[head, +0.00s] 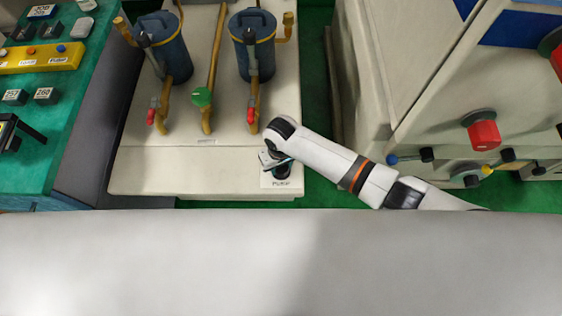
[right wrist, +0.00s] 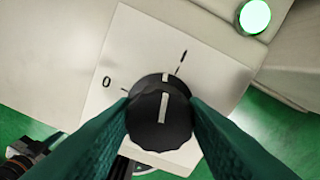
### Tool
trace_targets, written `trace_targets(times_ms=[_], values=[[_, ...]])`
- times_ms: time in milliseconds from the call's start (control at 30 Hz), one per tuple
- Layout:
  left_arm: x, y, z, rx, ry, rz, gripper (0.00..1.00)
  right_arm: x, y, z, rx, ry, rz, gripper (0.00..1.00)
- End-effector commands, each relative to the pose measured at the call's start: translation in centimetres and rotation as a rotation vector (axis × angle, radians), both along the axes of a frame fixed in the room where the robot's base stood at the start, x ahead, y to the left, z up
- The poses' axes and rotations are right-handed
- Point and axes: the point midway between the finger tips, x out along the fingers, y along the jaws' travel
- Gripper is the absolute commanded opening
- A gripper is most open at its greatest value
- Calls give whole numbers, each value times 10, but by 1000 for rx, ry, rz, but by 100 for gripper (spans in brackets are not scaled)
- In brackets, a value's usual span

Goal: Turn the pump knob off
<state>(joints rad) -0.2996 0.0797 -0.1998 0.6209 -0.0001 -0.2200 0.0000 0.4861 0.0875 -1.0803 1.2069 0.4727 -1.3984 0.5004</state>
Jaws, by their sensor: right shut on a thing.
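The pump knob (right wrist: 158,122) is black and ribbed with a white pointer line. It sits on a pale plate (right wrist: 130,48) marked "0" at the left and "I" at the top. The pointer faces up, nearer the "I" mark than the "0". My right gripper (right wrist: 160,118) has its two green fingers on either side of the knob, shut on it. In the head view my right gripper (head: 275,160) is over the knob at the front right of the white bench, above the "PUMP" label (head: 281,184). My left gripper is not in view.
A lit green lamp (right wrist: 254,16) is above the plate. On the white bench (head: 145,180) stand two blue canisters (head: 168,55) (head: 252,50) with yellow pipes and red-handled valves. A machine cabinet with a red knob (head: 482,128) stands right. A green control desk (head: 40,130) is left.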

Motion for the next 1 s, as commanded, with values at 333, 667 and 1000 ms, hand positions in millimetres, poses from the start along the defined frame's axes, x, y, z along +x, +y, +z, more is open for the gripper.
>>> trace_targets(times_ms=[333, 667, 1000], values=[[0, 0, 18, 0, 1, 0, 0, 0, 0, 2, -2, 1, 328, 17], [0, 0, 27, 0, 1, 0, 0, -1, 1, 1, -1, 2, 643, 17], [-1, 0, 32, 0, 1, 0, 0, -1, 1, 1, -1, 0, 959, 17]])
